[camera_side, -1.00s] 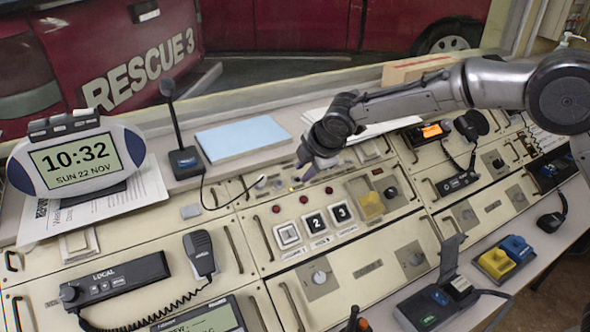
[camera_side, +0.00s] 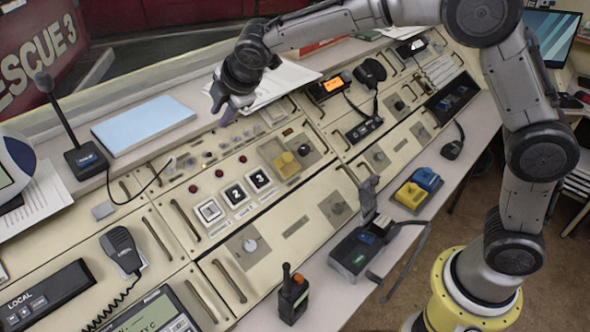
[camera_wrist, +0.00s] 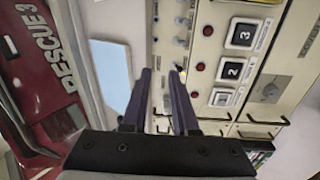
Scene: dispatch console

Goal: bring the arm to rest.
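My gripper (camera_side: 222,106) is in the air above the back part of the sloped console (camera_side: 297,228), in front of the window ledge. In the wrist view its two dark fingers (camera_wrist: 161,78) are apart, with nothing between them. The fingers touch nothing that I can see. Below it in the side view are red lamps (camera_side: 219,173), numbered square keys (camera_side: 236,194) and a raised yellow cover (camera_side: 286,162). The keys also show in the wrist view (camera_wrist: 233,68), to the right of the fingers.
A handheld radio (camera_side: 292,297) stands at the front edge. The air around the gripper looks free.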

